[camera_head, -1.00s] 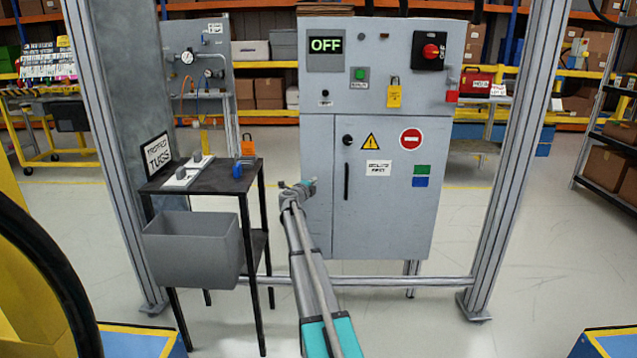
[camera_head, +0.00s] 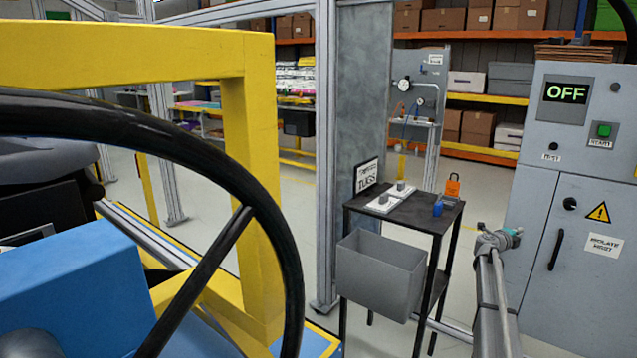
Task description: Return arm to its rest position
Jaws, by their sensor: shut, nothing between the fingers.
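My arm reaches up from the lower right of the head view. My gripper (camera_head: 514,235) is at its far end, small in the picture, shut and empty. It appears between the small black table and the grey control cabinet (camera_head: 535,240). The fingers are too small to make out in detail. The cabinet's display (camera_head: 566,92) reads OFF. I cannot tell how far the gripper is from the cabinet front.
A black table (camera_head: 408,213) holds a sign, an orange padlock (camera_head: 452,187) and a small blue item (camera_head: 437,208). A grey bin (camera_head: 380,275) hangs at its front. A yellow frame (camera_head: 262,180) and black steering wheel (camera_head: 290,250) fill the left foreground.

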